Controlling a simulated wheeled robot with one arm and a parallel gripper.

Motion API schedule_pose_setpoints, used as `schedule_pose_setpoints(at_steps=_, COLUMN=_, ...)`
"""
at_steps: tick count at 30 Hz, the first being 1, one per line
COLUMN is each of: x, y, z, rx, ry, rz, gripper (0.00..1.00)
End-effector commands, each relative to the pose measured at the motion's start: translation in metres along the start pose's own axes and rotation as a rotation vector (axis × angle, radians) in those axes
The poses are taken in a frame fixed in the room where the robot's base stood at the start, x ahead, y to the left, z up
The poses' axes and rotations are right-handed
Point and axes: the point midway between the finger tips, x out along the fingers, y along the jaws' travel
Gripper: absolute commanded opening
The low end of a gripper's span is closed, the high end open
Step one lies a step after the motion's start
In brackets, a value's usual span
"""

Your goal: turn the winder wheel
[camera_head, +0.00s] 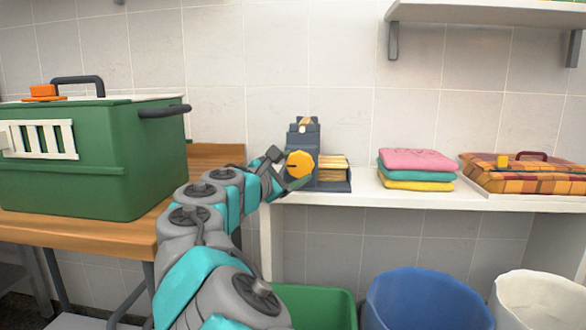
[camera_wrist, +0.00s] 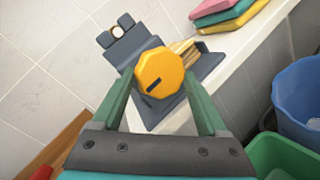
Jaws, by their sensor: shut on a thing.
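The winder wheel (camera_head: 300,164) is a yellow, many-sided knob on the front of a dark grey winder (camera_head: 304,136) on the white shelf. It also shows in the wrist view (camera_wrist: 160,72), with a dark slot pointing to the lower left. My gripper (camera_head: 287,171) is shut on the wheel, with a green finger on either side of it in the wrist view (camera_wrist: 160,82). The far side of the wheel is hidden.
Tan folded material (camera_head: 332,166) lies on the winder's tray. Folded towels (camera_head: 416,168) and a plaid case (camera_head: 525,174) sit farther right. A green carrier (camera_head: 105,165) stands left on a wooden table. Blue (camera_head: 425,300) and green (camera_head: 315,304) bins stand below.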

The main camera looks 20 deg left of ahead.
Motion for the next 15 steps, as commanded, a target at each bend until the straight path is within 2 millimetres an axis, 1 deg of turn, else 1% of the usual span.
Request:
schedule_pose_setpoints(at_steps=1, x=0.0, y=-0.0003, z=0.0, rx=0.0, ry=0.0, rz=-0.001, gripper=0.36)
schedule_pose_setpoints(at_steps=5, x=0.0, y=-0.0003, z=0.0, rx=0.0, ry=0.0, rz=-0.001, gripper=0.21)
schedule_pose_setpoints(at_steps=11, x=0.0001, y=-0.0001, z=0.0004, rx=0.01, ry=0.003, rz=-0.004, gripper=0.21)
schedule_pose_setpoints(at_steps=15, x=0.0001, y=0.0004, z=0.001, rx=0.046, ry=0.015, rz=-0.016, gripper=0.21)
